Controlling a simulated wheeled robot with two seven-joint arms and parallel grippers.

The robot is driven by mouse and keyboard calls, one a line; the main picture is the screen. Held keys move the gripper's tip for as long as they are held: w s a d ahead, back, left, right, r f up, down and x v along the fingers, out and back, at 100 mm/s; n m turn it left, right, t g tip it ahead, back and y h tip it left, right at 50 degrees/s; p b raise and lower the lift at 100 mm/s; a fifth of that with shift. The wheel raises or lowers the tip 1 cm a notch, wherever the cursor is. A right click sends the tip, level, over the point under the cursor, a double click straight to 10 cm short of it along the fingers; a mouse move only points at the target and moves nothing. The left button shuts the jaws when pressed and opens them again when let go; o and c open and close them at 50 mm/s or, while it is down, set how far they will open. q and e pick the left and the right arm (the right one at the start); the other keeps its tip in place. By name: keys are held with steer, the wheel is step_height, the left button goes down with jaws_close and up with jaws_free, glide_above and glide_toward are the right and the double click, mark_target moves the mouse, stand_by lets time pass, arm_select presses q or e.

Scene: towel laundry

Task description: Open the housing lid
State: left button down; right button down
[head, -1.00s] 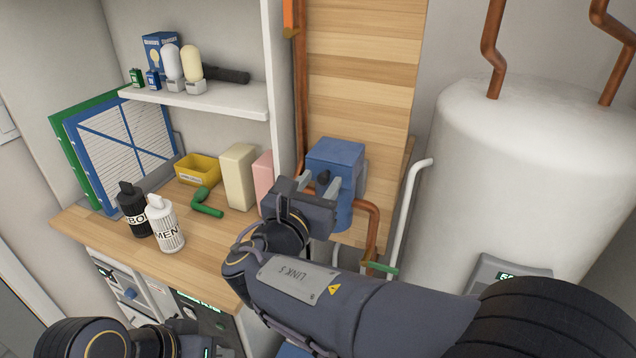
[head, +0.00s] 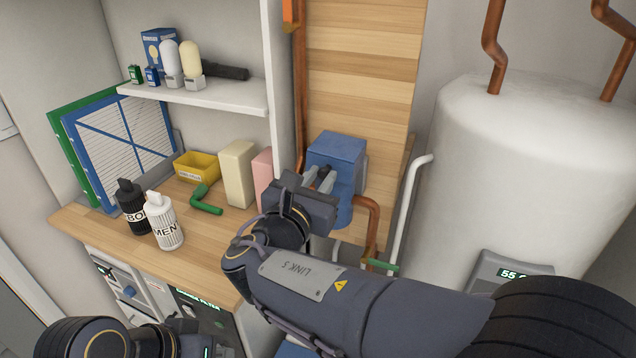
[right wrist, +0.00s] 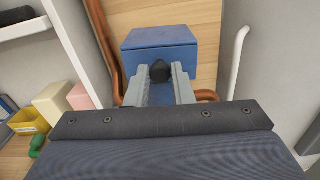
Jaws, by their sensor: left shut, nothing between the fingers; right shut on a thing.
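The blue housing (head: 338,150) is mounted on the wooden wall panel and has a boxy top; it also shows in the right wrist view (right wrist: 160,42). A black knob (right wrist: 160,71) sits on its front face. My right gripper (head: 320,178) is at the front of the housing, its grey fingers shut on the black knob; the fingers also show in the right wrist view (right wrist: 160,84). The lid looks closed. The lower part of the housing is partly hidden by my right arm. My left arm shows at the bottom left, and its gripper (head: 200,345) is only partly in view.
Copper pipes (head: 368,220) and a white pipe (head: 408,210) run close beside the housing. A large white tank (head: 520,170) stands at the right. The counter (head: 100,230) at left holds bottles, a yellow bin (head: 196,168) and boxes. A shelf (head: 200,103) is above.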

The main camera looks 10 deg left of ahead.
mark_target(352, 164)
steer(key=shift+d+m+b, duration=0.25)
steer(key=shift+m+b, duration=0.35)
steer(key=shift+b, duration=0.15)
steer(key=d+m+b, duration=0.1)
steer(key=m+b, duration=0.2)
steer(key=d+r+m+b, duration=0.1)
steer(key=m+b, duration=0.2)
steer(key=b, duration=0.1)
steer(key=s+d+m+b, duration=0.1)
steer(key=m+b, duration=0.2)
steer(key=b, duration=0.1)
steer(key=shift+d+r, duration=0.25)
steer(key=shift+d, duration=0.15)
steer(key=shift+s+d+f+m+b, duration=0.2)
steer(key=shift+d+m+b, duration=0.5)
steer(key=shift+m+b, duration=1.15)
steer(key=shift+s+d+f+m+b, duration=0.1)
steer(key=shift+d+f+m+b, duration=0.4)
steer(key=shift+m+b, duration=1.35)
steer(key=shift+s+d+f+m+b, duration=0.1)
steer(key=shift+d+m+b, duration=1.05)
steer(key=shift+b, duration=1.1)
steer(key=shift+a+r+m, duration=0.1)
steer(key=shift+a+m, duration=0.15)
steer(key=shift+m, duration=0.1)
steer(key=c, duration=1.3)
jaws_free()
